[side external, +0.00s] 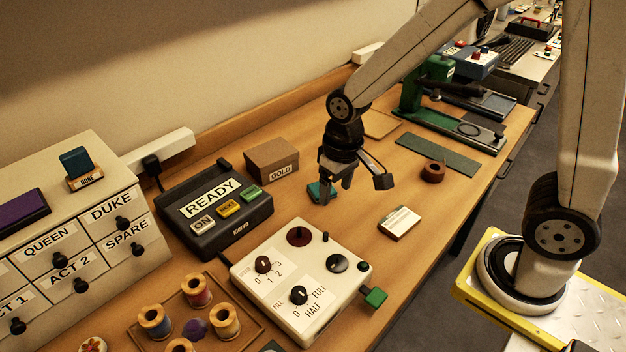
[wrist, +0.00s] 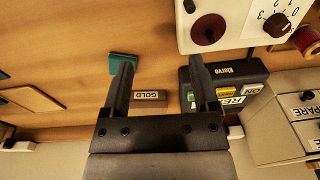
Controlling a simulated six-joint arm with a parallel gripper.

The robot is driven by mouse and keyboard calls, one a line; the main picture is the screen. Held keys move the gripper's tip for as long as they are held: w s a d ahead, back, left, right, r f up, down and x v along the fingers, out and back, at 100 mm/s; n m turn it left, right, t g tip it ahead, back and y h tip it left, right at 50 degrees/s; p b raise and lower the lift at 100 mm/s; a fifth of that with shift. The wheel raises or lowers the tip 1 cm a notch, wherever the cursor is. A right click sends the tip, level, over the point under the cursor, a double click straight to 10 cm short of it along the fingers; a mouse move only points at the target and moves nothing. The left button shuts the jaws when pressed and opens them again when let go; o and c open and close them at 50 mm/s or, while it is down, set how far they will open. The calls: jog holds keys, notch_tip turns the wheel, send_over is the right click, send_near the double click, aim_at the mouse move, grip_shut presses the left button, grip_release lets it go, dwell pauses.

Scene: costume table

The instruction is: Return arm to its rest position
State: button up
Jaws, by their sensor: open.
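My gripper (side external: 335,182) hangs over the middle of the wooden table (side external: 365,235), fingers pointing down. In the wrist view my gripper (wrist: 160,85) has its two dark fingers spread apart with nothing between them. A small teal block (side external: 320,192) appears just below and beside the fingers in the side view. I cannot tell the exact height of the fingers above the table.
A GOLD box (side external: 272,163), a black READY console (side external: 215,208) and a white dial panel (side external: 300,275) stand left and front. A labelled card (side external: 399,223), brown tape roll (side external: 433,171) and green press (side external: 412,92) are right. A drawer cabinet (side external: 70,235) stands far left.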

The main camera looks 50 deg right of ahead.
jog(key=s+d+t, duration=0.2)
jog(key=s+d, duration=0.2)
jog(key=s, duration=0.1)
jog(key=shift+s+d+f, duration=0.2)
jog(key=shift+d+f, duration=0.1)
